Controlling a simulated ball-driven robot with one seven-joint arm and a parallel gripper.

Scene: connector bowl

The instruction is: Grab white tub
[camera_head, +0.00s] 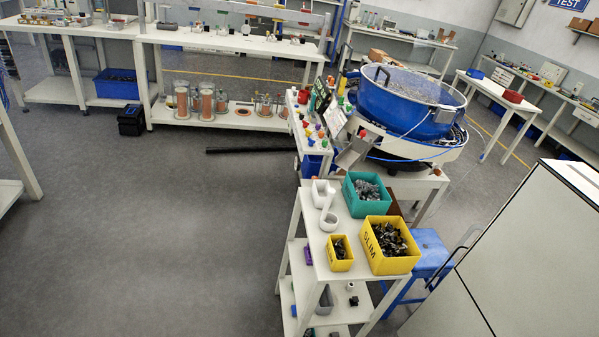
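A small white tub (319,192) stands near the far left corner of the top shelf of a white cart (312,262). A white upright piece with a round base (328,221) stands just in front of it and overlaps it in the picture, so I cannot tell exactly where one ends and the other begins. A teal bin (352,204) with grey parts is right beside the tub. My gripper does not show in this view.
A large yellow bin (371,258) and a small yellow bin (332,262) stand on the cart's near part. A blue bowl feeder (398,105) is behind the cart. A blue stool (432,252) and grey cabinet (525,255) are right. Open floor (170,240) lies left.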

